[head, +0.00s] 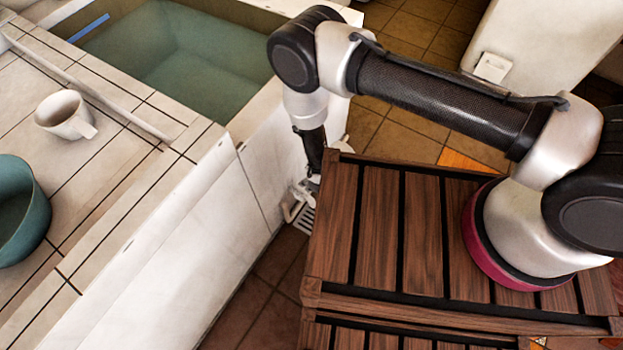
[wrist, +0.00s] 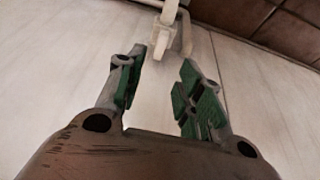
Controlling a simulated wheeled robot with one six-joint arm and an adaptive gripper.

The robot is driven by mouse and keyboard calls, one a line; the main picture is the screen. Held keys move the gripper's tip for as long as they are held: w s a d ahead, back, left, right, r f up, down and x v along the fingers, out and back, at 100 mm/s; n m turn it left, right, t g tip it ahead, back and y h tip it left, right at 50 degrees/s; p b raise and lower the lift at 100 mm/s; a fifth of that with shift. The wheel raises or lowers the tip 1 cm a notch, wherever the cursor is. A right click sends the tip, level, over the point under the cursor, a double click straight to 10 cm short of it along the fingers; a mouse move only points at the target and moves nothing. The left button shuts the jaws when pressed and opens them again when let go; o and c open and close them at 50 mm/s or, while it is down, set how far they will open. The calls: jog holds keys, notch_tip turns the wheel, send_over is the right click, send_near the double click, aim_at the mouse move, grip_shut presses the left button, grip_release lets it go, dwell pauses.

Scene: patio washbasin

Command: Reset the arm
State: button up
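My arm reaches out over the slatted wooden top and bends down beside the white basin wall (head: 190,265). My gripper (wrist: 164,72) points at a white surface in the wrist view. Its two green-padded fingers stand apart with nothing between them, so it is open and empty. A pale fitting (wrist: 168,32) shows just beyond the fingertips; I cannot tell whether they touch it. In the head view the gripper (head: 307,190) is small and partly hidden by the wooden top's edge, close to the wall and pale parts near it.
The slatted wooden top (head: 380,235) lies under my arm. A white mug (head: 62,112) and a teal bowl (head: 22,225) stand on the tiled counter (head: 90,185) at left. The basin (head: 185,50) holds greenish water, with a blue strip (head: 88,27) at its edge. Tiled floor (head: 405,140) shows behind.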

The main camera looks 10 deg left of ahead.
jog(key=shift+s+d+r, duration=0.1)
jog(key=shift+d+r, duration=0.15)
jog(key=shift+r, duration=0.35)
